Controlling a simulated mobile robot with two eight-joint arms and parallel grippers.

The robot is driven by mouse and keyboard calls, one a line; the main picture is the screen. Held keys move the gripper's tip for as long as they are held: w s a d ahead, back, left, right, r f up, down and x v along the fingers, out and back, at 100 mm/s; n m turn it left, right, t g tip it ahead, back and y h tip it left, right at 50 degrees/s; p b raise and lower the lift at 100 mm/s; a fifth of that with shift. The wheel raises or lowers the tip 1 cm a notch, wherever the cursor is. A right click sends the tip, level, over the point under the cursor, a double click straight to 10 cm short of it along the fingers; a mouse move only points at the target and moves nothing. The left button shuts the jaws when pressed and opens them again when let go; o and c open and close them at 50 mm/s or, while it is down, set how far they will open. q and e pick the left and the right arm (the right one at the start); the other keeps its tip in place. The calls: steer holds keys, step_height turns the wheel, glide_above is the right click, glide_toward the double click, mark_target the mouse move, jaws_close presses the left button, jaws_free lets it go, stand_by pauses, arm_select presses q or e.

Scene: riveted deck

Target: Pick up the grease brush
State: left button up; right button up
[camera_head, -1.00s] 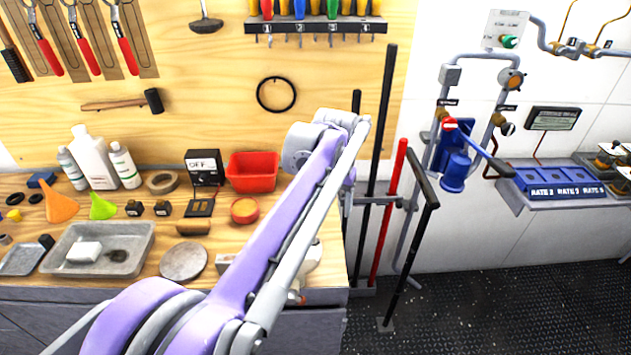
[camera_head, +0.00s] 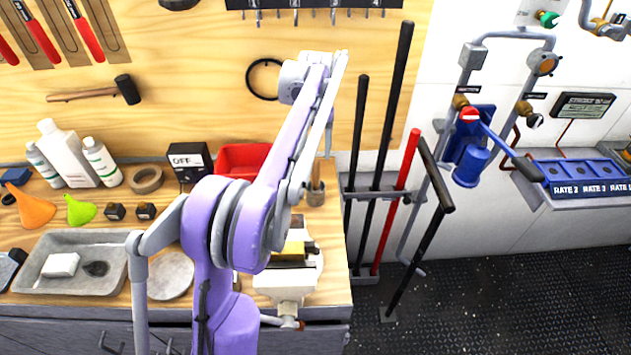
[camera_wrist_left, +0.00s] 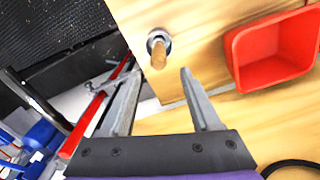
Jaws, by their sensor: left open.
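The grease brush (camera_wrist_left: 158,58) appears in the left wrist view as a wooden handle standing up out of a small round grey pot (camera_wrist_left: 157,38). The pot stands near the bench corner. In the head view, the pot (camera_head: 316,192) shows just right of my left forearm; the brush is hard to make out there. My left gripper (camera_wrist_left: 162,74) is open, with nothing between its fingers. In the wrist view the handle shows just beyond the gap between the fingertips, apart from both. In the head view my arm mostly hides this gripper. My right gripper is not in view.
A red bin (camera_wrist_left: 270,52) stands beside the pot on the wooden bench. A rack with black and red long bars (camera_head: 398,190) stands off the bench's right end. A vise (camera_head: 290,265) sits at the front right, partly behind my arm. Bare wood lies around the pot.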

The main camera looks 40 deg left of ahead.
arm_select(q)
glide_above(316, 189)
steer(key=f, duration=0.7)
steer(key=shift+w+a+f, duration=0.35)
steer(key=shift+w+a, duration=0.05)
steer(key=shift+c, duration=0.2)
jaws_close()
